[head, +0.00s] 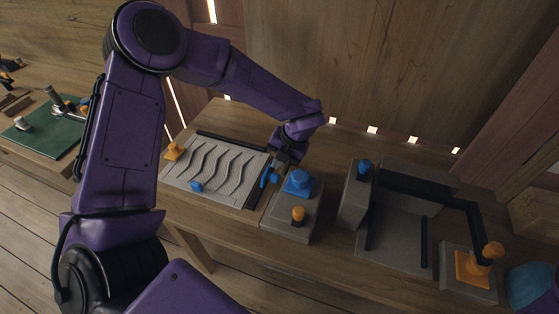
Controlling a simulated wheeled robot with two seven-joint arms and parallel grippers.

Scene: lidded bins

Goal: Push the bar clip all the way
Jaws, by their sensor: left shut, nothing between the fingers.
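My left gripper (269,178) is shut and empty, low over the right end of a grey panel with wavy grooves (215,172). A dark bar (256,192) runs along that end, close to the fingertips; I cannot tell whether they touch it. Just right of the gripper stands a grey block (285,222) with a blue knob (299,183) and an orange knob (298,214). I cannot tell for sure which part is the bar clip. My right gripper is not in view.
An orange knob (174,151) and a blue knob (197,187) sit on the panel. Further right stand a grey fixture with a blue knob (364,166), dark rails and an orange handle (474,266). A green mat (45,136) lies on the left table.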

